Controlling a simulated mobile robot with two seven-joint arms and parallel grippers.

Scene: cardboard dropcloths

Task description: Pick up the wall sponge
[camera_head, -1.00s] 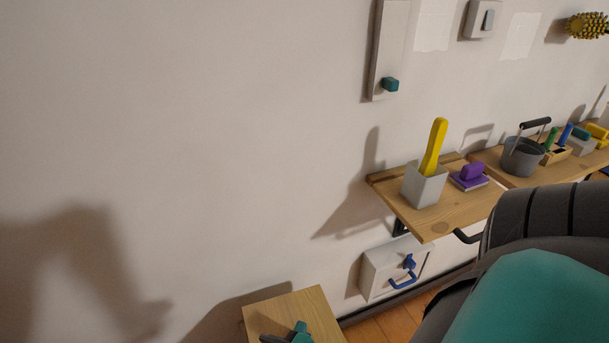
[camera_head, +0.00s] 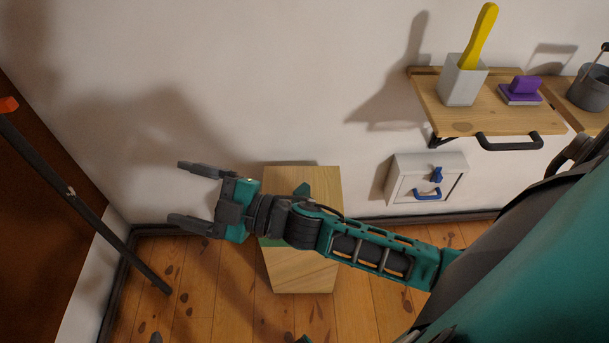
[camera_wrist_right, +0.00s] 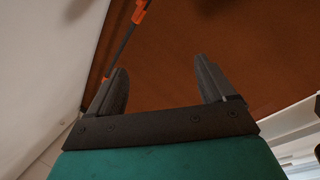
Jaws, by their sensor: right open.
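No object can be named the wall sponge with certainty. A purple block on a pale, purple-edged base (camera_head: 521,90) looks most like it; it sits on the wooden wall shelf (camera_head: 490,120) in the head view, right of a grey pot (camera_head: 462,84) holding a yellow handle (camera_head: 482,35). My right gripper (camera_head: 182,194) is open and empty, its fingers pointing left, far to the left of the shelf. The wrist view shows its two fingers apart (camera_wrist_right: 162,82) with nothing between them.
A wooden stand (camera_head: 304,275) is behind my right arm, with a partly hidden green piece at its top. A dark pole (camera_head: 84,209) leans at left near a brown panel (camera_head: 35,190). A white wall box (camera_head: 427,180) with blue handle hangs below the shelf.

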